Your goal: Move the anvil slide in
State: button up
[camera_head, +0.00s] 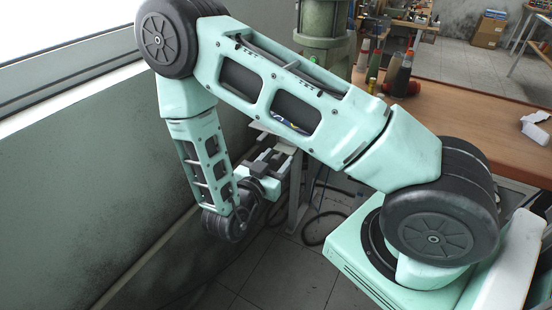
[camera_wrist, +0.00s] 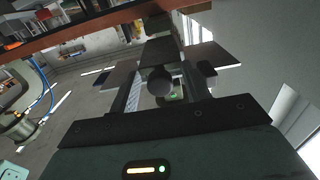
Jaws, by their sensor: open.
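My gripper (camera_head: 268,160) is low beside the wooden table, pointing up and right toward the base of a green machine (camera_head: 325,28). In the wrist view its two dark fingers (camera_wrist: 158,94) are apart. A dark round knob (camera_wrist: 160,80) shows between them, with flat grey plates (camera_wrist: 205,56) just beyond. Contact between the fingers and the knob cannot be made out. The anvil slide cannot be told for certain; the knob and plates may belong to it. In the head view my arm hides much of this area.
A green-grey wall (camera_head: 80,180) is close on the left. Cables lie on the tiled floor (camera_head: 285,270).

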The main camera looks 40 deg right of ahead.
grip_shut()
jog(key=b+x, duration=0.1)
jog(key=x, duration=1.2)
jog(key=shift+f, duration=0.1)
grip_release()
jog(key=shift+d, duration=0.1)
jog(key=shift+s+d, duration=0.1)
